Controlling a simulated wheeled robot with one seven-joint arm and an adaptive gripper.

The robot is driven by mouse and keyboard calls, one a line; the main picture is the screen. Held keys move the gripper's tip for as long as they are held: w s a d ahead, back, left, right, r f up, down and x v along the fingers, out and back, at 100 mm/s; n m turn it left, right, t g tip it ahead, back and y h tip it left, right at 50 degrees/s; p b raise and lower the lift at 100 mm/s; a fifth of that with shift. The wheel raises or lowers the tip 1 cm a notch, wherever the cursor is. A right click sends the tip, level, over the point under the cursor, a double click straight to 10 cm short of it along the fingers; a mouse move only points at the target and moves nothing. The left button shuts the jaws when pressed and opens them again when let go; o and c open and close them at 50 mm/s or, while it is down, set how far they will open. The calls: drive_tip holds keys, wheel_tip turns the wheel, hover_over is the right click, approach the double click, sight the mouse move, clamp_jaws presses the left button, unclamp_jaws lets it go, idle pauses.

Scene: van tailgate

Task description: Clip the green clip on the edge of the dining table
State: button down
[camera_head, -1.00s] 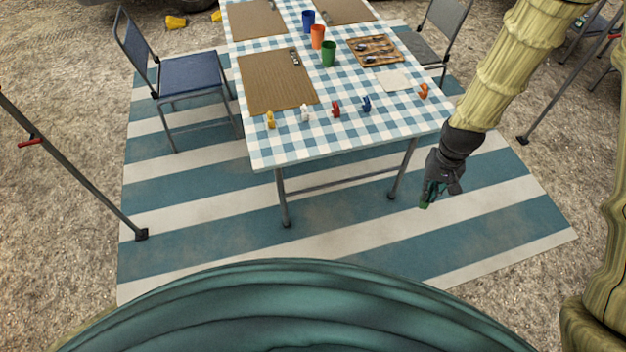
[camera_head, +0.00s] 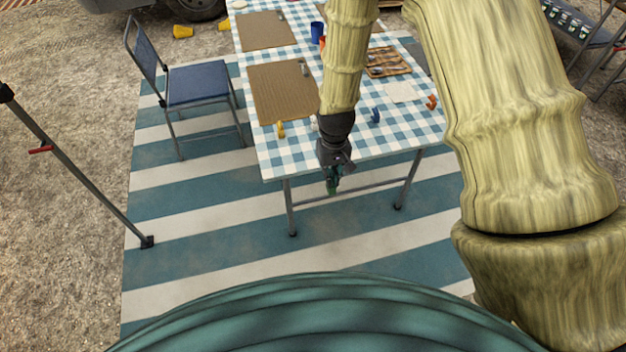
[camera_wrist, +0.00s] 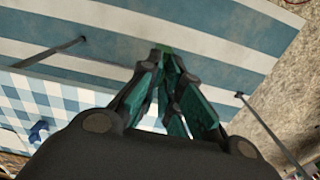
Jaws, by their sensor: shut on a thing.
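The dining table (camera_head: 300,152) has a blue and white checked cloth, and its near edge faces me. My gripper (camera_head: 332,188) hangs just in front of that near edge, near its middle, pointing down. It is shut on the small green clip (camera_head: 331,191), which is mostly hidden by the fingers. In the wrist view the gripper (camera_wrist: 168,60) shows its fingers together, with a bit of green clip (camera_wrist: 165,48) at their tips. The table edge (camera_wrist: 90,93) lies to the left there. I cannot see the clip touching the table.
A yellow clip (camera_head: 281,129), a blue clip (camera_head: 375,116) and an orange clip (camera_head: 432,102) are on the table near its edge. A brown placemat (camera_head: 283,92) lies behind. A blue chair (camera_head: 198,84) stands left. The striped rug (camera_head: 210,215) in front is clear.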

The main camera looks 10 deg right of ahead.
drive_tip(key=w+f+b, duration=0.1)
drive_tip(key=w+f, duration=0.7)
drive_tip(key=w, duration=0.1)
drive_tip(key=shift+d+b, duration=0.4)
drive_tip(key=shift+d, duration=0.05)
idle(1.0)
drive_tip(key=shift+w+a+b, duration=0.1)
drive_tip(key=shift+w+b, duration=0.3)
drive_tip(key=shift+w, duration=2.1)
idle(1.4)
idle(0.3)
drive_tip(key=c, duration=1.5)
unclamp_jaws()
drive_tip(key=shift+r, duration=0.1)
wheel_tip(320, 180, up, 12)
drive_tip(key=shift+f, duration=0.1)
